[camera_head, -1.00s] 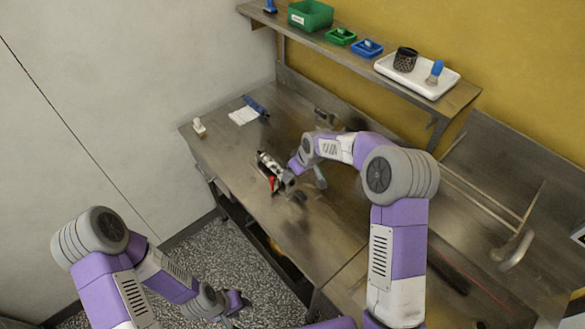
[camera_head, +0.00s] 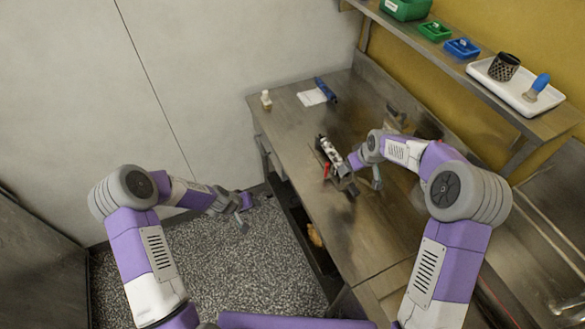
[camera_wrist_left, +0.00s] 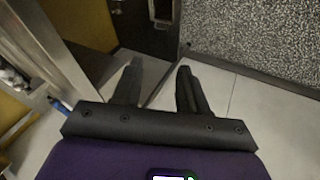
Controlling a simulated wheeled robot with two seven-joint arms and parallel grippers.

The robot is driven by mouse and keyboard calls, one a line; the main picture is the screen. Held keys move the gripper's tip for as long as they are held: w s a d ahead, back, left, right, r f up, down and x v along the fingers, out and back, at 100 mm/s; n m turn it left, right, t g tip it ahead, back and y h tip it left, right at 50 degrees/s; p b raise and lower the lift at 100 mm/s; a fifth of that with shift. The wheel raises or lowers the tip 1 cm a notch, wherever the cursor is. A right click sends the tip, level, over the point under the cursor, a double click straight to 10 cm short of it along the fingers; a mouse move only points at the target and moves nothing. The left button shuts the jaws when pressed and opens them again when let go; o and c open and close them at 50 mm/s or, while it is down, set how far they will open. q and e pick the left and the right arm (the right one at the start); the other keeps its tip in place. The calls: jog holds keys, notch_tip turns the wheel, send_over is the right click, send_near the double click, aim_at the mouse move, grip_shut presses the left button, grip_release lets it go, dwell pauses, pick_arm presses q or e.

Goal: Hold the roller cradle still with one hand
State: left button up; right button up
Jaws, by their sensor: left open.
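The roller cradle (camera_head: 327,150), a small pale-and-dark unit with a red part at its near side, sits on the steel bench. My right gripper (camera_head: 362,184) is at its right-hand end, very close to it. The wrist hides part of that end, and I cannot tell whether the fingers are touching it or how far they are apart. My left gripper (camera_head: 246,214) is open and empty, out over the speckled floor to the left of the bench. The left wrist view shows its two dark fingers (camera_wrist_left: 157,82) apart with nothing between them.
The steel bench (camera_head: 345,235) is mostly clear in front of the cradle. A small white bottle (camera_head: 266,101), a white cloth (camera_head: 311,97) and a blue tool (camera_head: 325,89) lie at its far end. A wall shelf (camera_head: 450,65) overhangs the back, holding bins and a white tray (camera_head: 505,95).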

aim_at(350, 183)
pick_arm(q)
jog(key=w+d+r+h, duration=0.2)
jog(key=w+r+h, duration=0.1)
jog(key=w, duration=0.5)
jog(key=d+r+m+g+h, duration=0.1)
jog(key=d+r+h, duration=0.1)
jog(key=d+h, duration=0.1)
jog(key=w+d+r+m+h, duration=0.1)
jog(key=d+r+h, duration=0.1)
jog(key=d, duration=0.3)
jog(key=w+d+r+m+g+h, duration=0.1)
jog(key=d+r+m+h, duration=0.1)
jog(key=h, duration=0.3)
jog(key=shift+d+r+g, duration=0.15)
jog(key=shift+d+r, duration=0.1)
jog(key=shift+d, duration=0.2)
jog(key=shift+d+r+g, duration=0.15)
jog(key=shift+d+r, duration=0.05)
jog(key=shift+d, duration=0.25)
pick_arm(e)
jog(key=shift+f, duration=0.15)
jog(key=x, duration=0.7)
jog(key=shift+w+f, duration=0.1)
jog(key=shift+f, duration=0.05)
